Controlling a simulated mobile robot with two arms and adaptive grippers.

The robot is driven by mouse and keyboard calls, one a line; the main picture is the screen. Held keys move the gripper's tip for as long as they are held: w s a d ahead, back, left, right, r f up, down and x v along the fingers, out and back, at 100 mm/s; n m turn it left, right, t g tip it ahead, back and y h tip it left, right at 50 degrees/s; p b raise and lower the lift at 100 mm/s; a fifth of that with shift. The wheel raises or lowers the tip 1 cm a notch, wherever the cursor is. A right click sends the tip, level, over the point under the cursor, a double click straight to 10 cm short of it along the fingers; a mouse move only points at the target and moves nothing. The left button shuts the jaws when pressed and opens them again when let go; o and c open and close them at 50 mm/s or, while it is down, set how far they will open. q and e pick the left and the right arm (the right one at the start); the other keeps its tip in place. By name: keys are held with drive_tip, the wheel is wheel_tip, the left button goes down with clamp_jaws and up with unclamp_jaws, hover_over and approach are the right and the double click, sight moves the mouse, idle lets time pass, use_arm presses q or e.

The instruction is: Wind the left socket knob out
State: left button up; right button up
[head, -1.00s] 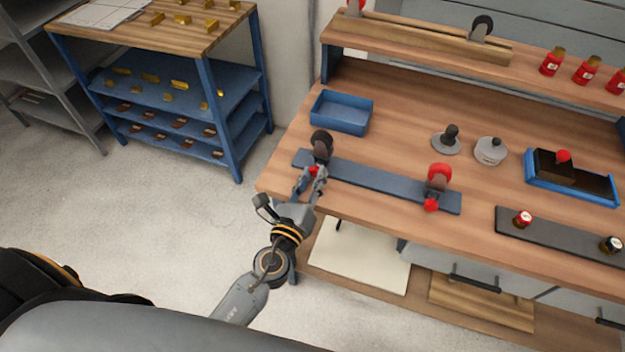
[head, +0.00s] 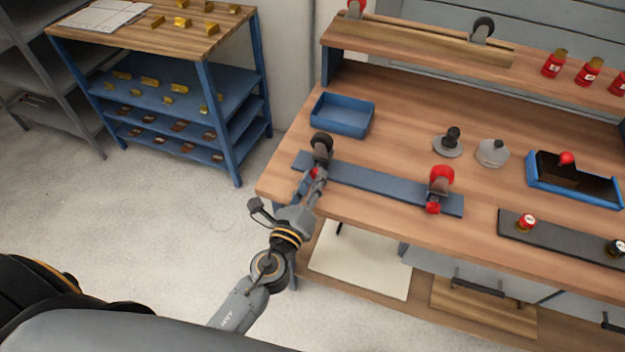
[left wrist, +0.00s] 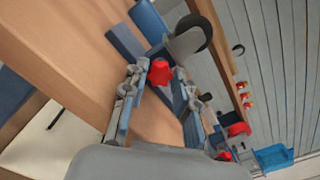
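The left socket (head: 322,147), with a black round top on a grey bracket, stands at the left end of the blue-grey bar (head: 375,181) on the bench. Its small red knob (head: 313,173) faces the front edge and is partly hidden by my left gripper (head: 319,177). In the left wrist view the red knob (left wrist: 160,72) sits between the fingertips of my left gripper (left wrist: 165,75). The fingers look spread, with some space beside the knob; contact is not clear. The right socket (head: 441,178) has a red top and red knob. My right gripper is out of view.
A blue tray (head: 342,116) lies behind the left socket. Two grey round pieces (head: 448,143) stand behind the bar. A dark strip (head: 560,238) and a blue-edged box (head: 572,183) are to the right. A blue shelf rack (head: 240,140) stands left of the bench.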

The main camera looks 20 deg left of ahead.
use_arm(q)
drive_tip(key=shift+o, duration=1.3)
drive_tip(key=m+p, duration=0.1)
drive_tip(key=m, duration=0.1)
drive_tip(key=shift+r+m+p, duration=0.15)
drive_tip(key=shift+m+p, duration=0.15)
drive_tip(key=shift+p, duration=0.05)
drive_tip(key=m+p, duration=0.1)
drive_tip(key=m, duration=0.3)
drive_tip(key=shift+p, duration=0.3)
drive_tip(key=s+b, duration=0.4)
drive_tip(key=s, duration=1)
drive_tip(key=s+a+f+n+g, duration=0.1)
drive_tip(key=f+n+g, duration=0.1)
drive_tip(key=f, duration=0.7)
drive_tip(key=s+a+f+n+g+y, duration=0.1)
drive_tip(key=s+a+f+n+g, duration=0.1)
drive_tip(key=f+n, duration=0.3)
drive_tip(key=s+a+f+n+g, duration=0.1)
drive_tip(key=f+n+g, duration=0.2)
drive_tip(key=f, duration=1)
drive_tip(key=shift+s+a+n+p, duration=0.2)
drive_tip(key=shift+a+n+p, duration=0.15)
drive_tip(key=shift+n+p, duration=0.1)
